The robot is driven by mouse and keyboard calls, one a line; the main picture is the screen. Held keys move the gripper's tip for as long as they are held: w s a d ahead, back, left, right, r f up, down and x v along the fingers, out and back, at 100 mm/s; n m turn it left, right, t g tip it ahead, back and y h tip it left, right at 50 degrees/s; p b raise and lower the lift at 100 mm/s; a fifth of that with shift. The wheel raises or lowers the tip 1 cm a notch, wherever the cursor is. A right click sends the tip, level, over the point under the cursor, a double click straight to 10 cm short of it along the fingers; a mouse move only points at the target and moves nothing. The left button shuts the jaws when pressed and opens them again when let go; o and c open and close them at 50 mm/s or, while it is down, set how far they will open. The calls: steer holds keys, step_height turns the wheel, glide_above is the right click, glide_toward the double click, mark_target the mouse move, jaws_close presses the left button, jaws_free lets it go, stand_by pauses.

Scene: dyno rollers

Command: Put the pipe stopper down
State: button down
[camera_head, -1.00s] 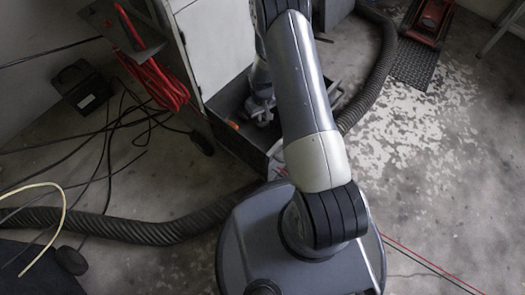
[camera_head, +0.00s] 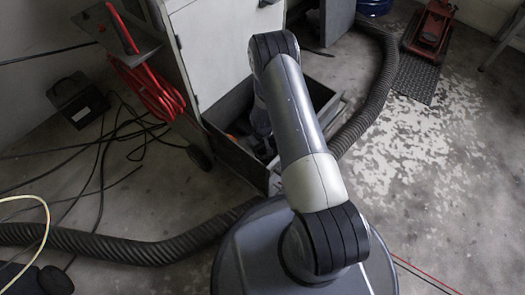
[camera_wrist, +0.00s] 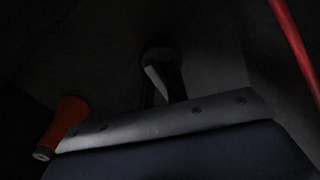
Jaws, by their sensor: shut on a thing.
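My arm reaches from my base into an open grey drawer (camera_head: 250,166) at the bottom of a white cabinet. My gripper (camera_head: 262,125) is low inside this drawer, mostly hidden behind my arm in the head view. In the wrist view, very dark, a narrow dark and grey shape (camera_wrist: 162,82) stands beyond a grey plate with bolts. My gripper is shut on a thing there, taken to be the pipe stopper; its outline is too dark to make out. I cannot tell whether it touches the drawer floor.
An orange handle-like thing (camera_wrist: 68,122) lies at the left in the wrist view. A red hose or cable (camera_wrist: 297,45) runs at the right. A thick grey hose (camera_head: 372,95) curves beside the drawer. A red jack (camera_head: 430,30) stands at the back right. Bare floor lies right.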

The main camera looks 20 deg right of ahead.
steer(key=shift+f, duration=0.35)
steer(key=c, duration=1.8)
jaws_free()
steer(key=shift+c, duration=0.2)
steer(key=o, duration=0.5)
steer(key=shift+c, duration=0.2)
step_height(320, 180, up, 12)
steer(key=p, duration=0.4)
steer(key=shift+r, duration=0.15)
